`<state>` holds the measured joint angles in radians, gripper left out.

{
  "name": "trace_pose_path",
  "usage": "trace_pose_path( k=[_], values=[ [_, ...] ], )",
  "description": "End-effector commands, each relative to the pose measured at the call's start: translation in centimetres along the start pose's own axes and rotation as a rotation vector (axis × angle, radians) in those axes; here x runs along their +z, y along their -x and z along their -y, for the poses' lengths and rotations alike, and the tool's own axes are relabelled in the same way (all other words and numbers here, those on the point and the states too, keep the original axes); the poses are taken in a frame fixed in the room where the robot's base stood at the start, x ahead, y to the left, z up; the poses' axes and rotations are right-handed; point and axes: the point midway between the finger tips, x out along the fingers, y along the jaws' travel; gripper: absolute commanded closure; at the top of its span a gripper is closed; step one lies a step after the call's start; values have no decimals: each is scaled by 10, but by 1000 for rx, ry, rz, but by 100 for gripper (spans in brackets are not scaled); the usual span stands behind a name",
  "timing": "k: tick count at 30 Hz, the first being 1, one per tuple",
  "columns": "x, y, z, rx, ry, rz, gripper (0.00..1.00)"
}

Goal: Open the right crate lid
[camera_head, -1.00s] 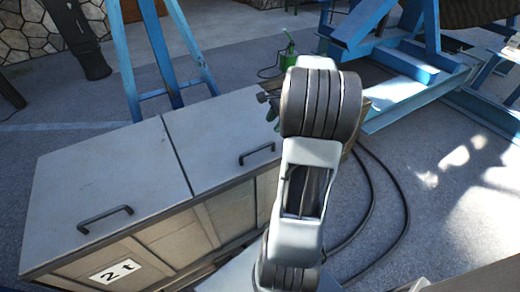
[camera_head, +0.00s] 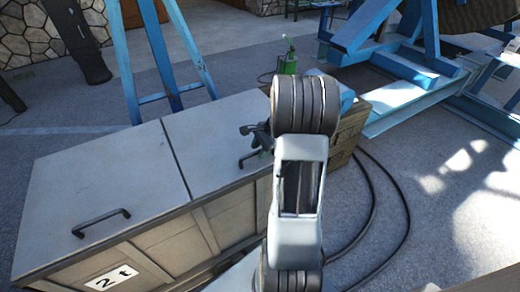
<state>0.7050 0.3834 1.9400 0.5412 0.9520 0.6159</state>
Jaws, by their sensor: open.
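The grey crate has two flat lids side by side, both lying shut. The right crate lid (camera_head: 215,135) has a dark bar handle (camera_head: 250,160) near its front edge. The left lid (camera_head: 95,185) has a similar handle (camera_head: 101,222). My gripper (camera_head: 256,140) is over the right lid, close to its handle, and partly hidden by my own arm. It is open and holds nothing that I can see. I cannot tell whether its fingers touch the handle. My arm hides the right end of the right lid.
A blue trestle (camera_head: 165,60) stands behind the crate. A green can (camera_head: 287,62) with a spout stands on the ground behind the right lid. A blue steel frame (camera_head: 410,95) is at the upper right. Black cable (camera_head: 402,205) loops on the ground right of the crate.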

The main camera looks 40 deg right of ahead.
Motion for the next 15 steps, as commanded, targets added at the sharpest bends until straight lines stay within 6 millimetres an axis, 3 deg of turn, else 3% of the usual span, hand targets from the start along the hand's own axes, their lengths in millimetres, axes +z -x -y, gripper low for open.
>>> trace_pose_path(
  k=[6,15],
  values=[
    [0,0,0,0,0,0,60],
    [0,0,0,0,0,0,88]
  ],
)
